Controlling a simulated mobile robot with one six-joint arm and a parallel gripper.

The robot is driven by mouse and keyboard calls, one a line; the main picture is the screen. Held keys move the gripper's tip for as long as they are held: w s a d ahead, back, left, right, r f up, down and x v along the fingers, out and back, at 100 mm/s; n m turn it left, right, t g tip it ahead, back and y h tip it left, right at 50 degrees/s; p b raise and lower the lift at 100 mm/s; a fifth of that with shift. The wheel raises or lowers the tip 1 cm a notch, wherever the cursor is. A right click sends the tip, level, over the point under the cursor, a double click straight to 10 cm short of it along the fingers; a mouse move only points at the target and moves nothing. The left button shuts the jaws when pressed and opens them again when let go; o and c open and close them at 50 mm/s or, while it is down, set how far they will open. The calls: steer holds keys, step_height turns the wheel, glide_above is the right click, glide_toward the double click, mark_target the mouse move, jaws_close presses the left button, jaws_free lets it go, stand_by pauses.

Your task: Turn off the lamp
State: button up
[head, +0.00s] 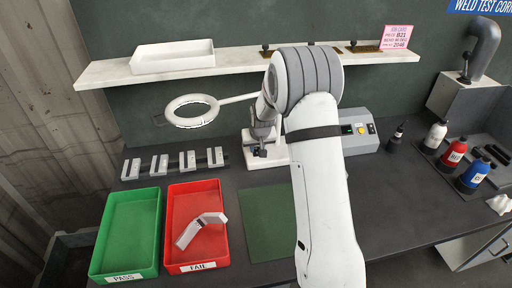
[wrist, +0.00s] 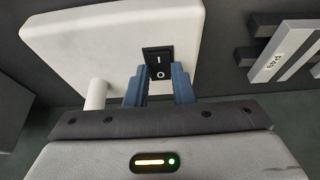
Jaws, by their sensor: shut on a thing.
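The lamp has a pale ring head (head: 192,110) on a thin white arm, above the back left of the bench. I cannot tell clearly whether the ring is lit. Its white base (head: 275,150) stands behind my arm and is partly hidden; the base (wrist: 80,45) fills much of the wrist view. A black rocker switch (wrist: 158,62) marked I and O is on the base. In the head view my gripper (head: 262,153) is at the lamp base.
A red FAIL tray (head: 185,245) holds a bent white pipe (head: 200,230). A green PASS tray (head: 115,272) stands left of it. A slotted rack (head: 130,168) lies behind them. A grey box with buttons (head: 360,128) and several bottles stand at right. A shelf (head: 235,65) runs above.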

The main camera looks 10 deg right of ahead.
jaws_close()
steer(key=shift+w+r+p, duration=0.15)
steer(key=shift+p, duration=0.25)
steer(key=shift+w+g+p, duration=0.1)
steer(key=shift+g+p, duration=0.25)
steer(key=shift+g, duration=0.35)
steer(key=o, duration=0.6)
jaws_free()
steer(key=b+v, duration=0.1)
steer(key=v, duration=0.6)
steer(key=shift+r, duration=0.25)
